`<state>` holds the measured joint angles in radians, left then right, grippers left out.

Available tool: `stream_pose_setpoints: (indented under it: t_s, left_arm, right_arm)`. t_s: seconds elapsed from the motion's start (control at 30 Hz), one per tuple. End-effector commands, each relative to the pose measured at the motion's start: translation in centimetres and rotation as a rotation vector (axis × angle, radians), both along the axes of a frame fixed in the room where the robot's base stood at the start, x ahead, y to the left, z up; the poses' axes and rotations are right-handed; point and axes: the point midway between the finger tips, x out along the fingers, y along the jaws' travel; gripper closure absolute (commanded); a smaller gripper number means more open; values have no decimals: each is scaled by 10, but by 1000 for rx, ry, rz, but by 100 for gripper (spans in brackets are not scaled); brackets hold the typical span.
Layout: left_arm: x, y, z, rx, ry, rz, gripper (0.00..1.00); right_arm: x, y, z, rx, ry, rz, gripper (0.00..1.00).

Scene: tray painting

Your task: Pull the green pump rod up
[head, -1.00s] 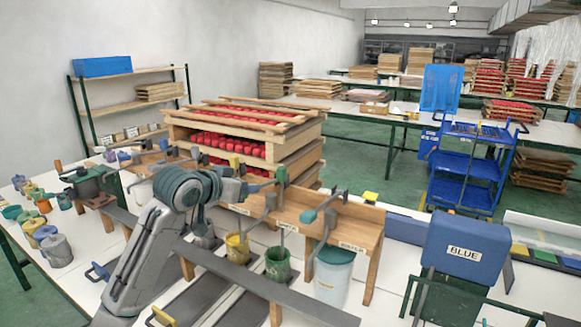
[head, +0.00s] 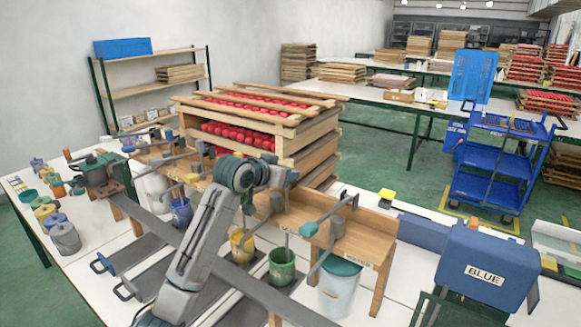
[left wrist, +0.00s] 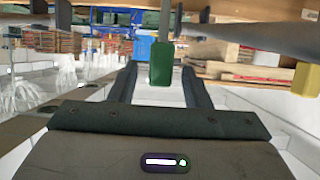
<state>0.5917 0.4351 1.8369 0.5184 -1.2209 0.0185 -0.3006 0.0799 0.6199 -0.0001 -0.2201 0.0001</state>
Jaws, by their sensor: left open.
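The green pump rod's handle (left wrist: 160,62) shows as an upright green block in the left wrist view. It stands between the two fingers of my left gripper (left wrist: 160,85), apart from both. In the head view my left gripper (head: 286,178) is at the bench above the green pot (head: 282,266), and it hides the handle there. The lower grey rod (head: 286,242) runs down into the green pot. My left gripper is open. My right gripper is not in view.
A yellow pot (head: 241,243) stands to the left and a teal-lidded bucket (head: 340,288) to the right. A wooden rack of red items (head: 312,132) rises behind the bench. A yellow handle (left wrist: 306,80) shows nearby.

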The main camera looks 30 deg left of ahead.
Motion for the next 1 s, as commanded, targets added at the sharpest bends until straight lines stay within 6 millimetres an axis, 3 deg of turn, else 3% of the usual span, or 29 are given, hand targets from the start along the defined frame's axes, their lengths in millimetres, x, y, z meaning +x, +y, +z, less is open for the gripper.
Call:
stream_pose_setpoints:
  t_s: [0.2,0.57,0.8,1.0]
  left_arm:
    - [25,-4,-9,-2,0,0,56]
    - [30,-4,-13,1,-1,1,56]
    - [30,-4,-13,0,-1,1,100]
    - [30,-4,-11,1,-1,1,100]
  right_arm:
    - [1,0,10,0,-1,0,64]
    - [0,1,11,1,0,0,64]
    - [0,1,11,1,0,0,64]
    - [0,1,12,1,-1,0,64]
